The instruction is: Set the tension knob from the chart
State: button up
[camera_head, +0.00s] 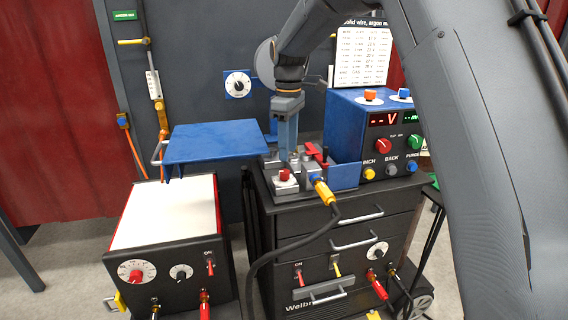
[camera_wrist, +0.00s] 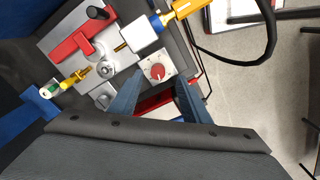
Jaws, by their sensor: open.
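The red knob (camera_head: 285,175), which looks like the tension knob, sits on a small pale plate on the wire-feed mechanism on top of the dark cabinet. It also shows in the wrist view (camera_wrist: 157,71), with a pale pointer line across it. My gripper (camera_head: 287,160) points down just above and behind the knob.
A blue hinged cover (camera_head: 213,143) stands left of the mechanism. A blue power unit (camera_head: 350,115) with a red display stands right. A yellow-ended cable (camera_head: 324,191) and red lever (camera_head: 316,153) are close to the knob. A white-topped box (camera_head: 165,213) stands lower left.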

aim_at(284, 171)
jog(key=shift+w+a+r, duration=0.2)
jog(key=shift+w+a, duration=0.15)
jog(key=shift+a, duration=0.1)
jog(key=shift+a+f+n, duration=0.1)
jog(key=shift+f+n, duration=0.05)
jog(key=shift+n, duration=0.15)
notch_tip(284, 171, down, 7)
jog(key=shift+f+p, duration=0.2)
jog(key=shift+p, duration=0.95)
jog(key=shift+c, duration=0.4)
jog(key=c, duration=1)
